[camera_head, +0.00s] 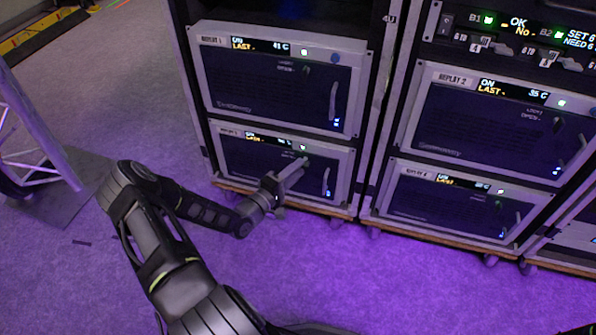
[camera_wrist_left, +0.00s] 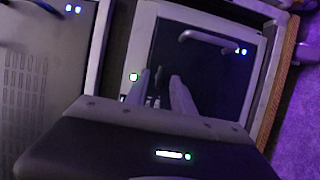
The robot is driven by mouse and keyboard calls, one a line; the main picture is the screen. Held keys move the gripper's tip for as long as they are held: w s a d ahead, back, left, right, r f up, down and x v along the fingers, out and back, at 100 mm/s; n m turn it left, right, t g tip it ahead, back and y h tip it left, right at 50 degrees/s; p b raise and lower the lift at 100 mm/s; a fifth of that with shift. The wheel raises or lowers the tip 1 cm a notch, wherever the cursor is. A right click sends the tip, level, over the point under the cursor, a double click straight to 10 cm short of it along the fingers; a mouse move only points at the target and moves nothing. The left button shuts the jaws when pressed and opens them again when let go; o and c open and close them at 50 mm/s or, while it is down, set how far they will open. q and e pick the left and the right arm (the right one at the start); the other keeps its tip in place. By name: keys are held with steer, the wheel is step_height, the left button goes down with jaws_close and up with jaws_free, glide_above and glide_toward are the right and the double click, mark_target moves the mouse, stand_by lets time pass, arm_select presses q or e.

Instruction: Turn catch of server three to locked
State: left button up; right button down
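Server three, which I take to be the lower left unit (camera_head: 238,165), has a dark door in a grey frame, a small label, a lit display and a vertical handle (camera_head: 326,181). Its small catch, near the top right of the door, is mostly hidden by my gripper, so its setting cannot be read. My left gripper (camera_head: 300,165) is right in front of that catch area. In the left wrist view its two fingers (camera_wrist_left: 160,82) stand apart and point at the door (camera_wrist_left: 205,62). Whether they touch the catch cannot be told. My right gripper is not in view.
Server one (camera_head: 275,85), labelled REPLAY 1, sits directly above. The right rack holds REPLAY 2 (camera_head: 490,122) and another unit (camera_head: 445,210) below it. A truss stand (camera_head: 35,160) is at the left. The purple-lit carpet (camera_head: 420,295) in front is clear.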

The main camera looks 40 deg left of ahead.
arm_select(q)
steer(key=shift+w, duration=0.45)
steer(key=shift+c, duration=0.3)
jaws_close()
